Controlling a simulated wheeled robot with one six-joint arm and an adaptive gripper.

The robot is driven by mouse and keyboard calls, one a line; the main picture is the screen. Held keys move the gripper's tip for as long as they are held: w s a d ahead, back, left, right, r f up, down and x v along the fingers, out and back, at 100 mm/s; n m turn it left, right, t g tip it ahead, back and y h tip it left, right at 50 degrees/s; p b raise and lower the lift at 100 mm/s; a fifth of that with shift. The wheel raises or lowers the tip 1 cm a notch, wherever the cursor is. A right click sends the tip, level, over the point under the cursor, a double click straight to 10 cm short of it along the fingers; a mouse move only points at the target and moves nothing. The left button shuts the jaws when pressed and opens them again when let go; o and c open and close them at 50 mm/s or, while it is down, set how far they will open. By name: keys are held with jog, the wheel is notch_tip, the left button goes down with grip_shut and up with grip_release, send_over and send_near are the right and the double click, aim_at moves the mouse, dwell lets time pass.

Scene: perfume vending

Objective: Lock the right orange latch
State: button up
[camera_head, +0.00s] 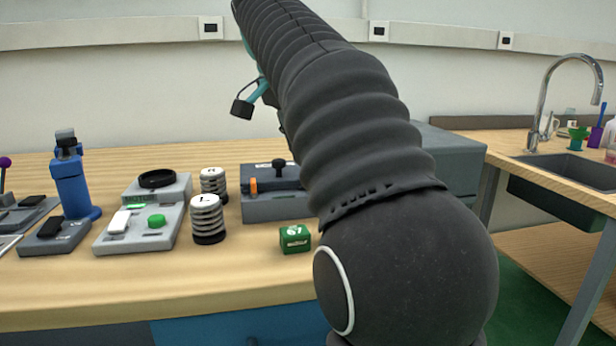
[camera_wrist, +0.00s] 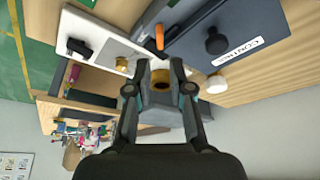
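A grey control box (camera_head: 278,205) with a black knob (camera_head: 279,165) stands on the wooden table. One orange latch (camera_head: 253,187) shows upright at its left end; my arm hides the box's right end. In the wrist view, one orange latch (camera_wrist: 159,36) stands at the edge of the labelled box (camera_wrist: 235,25), beyond the fingertips; I cannot tell whether it is the left or right one. My gripper (camera_wrist: 160,66) is open, with a gap between its fingers, and apart from the latch. In the head view only part of it shows, above the table.
A green cube (camera_head: 295,239) lies in front of the box. Two striped cylinders (camera_head: 208,220), a grey device with a green button (camera_head: 156,221) and a blue stand (camera_head: 73,182) are to its left. A sink (camera_head: 580,172) is at the right. The table's front strip is clear.

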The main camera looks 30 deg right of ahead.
jog(key=b+x, duration=0.1)
jog(key=x, duration=0.6)
jog(key=shift+d+f, duration=0.1)
jog(key=shift+f, duration=0.15)
grip_shut()
